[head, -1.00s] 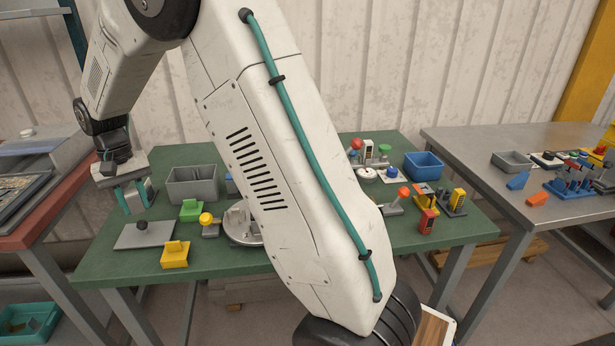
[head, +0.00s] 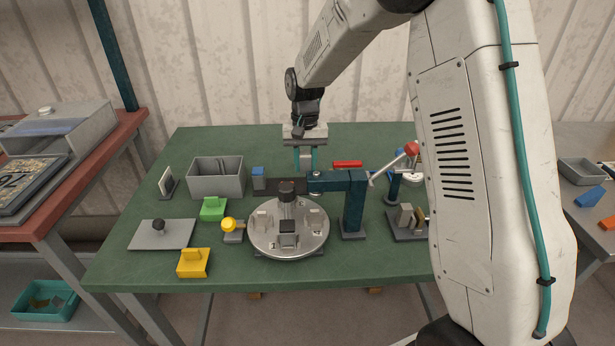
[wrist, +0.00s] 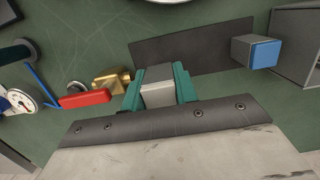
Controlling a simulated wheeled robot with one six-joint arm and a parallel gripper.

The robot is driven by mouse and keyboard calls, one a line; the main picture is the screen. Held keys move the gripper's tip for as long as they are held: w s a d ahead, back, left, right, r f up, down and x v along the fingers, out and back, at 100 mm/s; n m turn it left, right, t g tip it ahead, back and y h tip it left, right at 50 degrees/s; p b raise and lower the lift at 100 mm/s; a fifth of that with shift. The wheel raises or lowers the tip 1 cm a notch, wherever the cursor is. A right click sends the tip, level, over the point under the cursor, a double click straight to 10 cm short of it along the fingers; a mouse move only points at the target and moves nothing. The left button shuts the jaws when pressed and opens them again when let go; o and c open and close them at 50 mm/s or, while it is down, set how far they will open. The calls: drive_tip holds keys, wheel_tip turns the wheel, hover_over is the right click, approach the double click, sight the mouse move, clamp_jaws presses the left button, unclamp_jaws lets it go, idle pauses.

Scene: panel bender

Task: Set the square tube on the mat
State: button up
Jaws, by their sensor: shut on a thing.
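My gripper (head: 305,159) points down over the back of the green table. Its teal fingers are shut on the grey square tube, which shows between them in the wrist view (wrist: 158,92). The mat is a dark flat rectangle; in the wrist view (wrist: 195,45) it lies just beyond the tube. In the head view the mat (head: 288,185) is partly hidden behind the round metal fixture. The tube appears at or behind the mat's back edge. I cannot tell its exact height above the table.
A blue-topped grey block (head: 258,179) stands at the mat's left end, beside a grey bin (head: 217,180). The round fixture (head: 288,235) and a teal post (head: 354,205) stand in front. A red bar (head: 347,164) and a brass piece (wrist: 110,80) lie close to my gripper.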

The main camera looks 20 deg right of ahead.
drive_tip(key=shift+f, duration=2.4)
drive_tip(key=shift+f, duration=0.1)
drive_tip(key=o, duration=1.1)
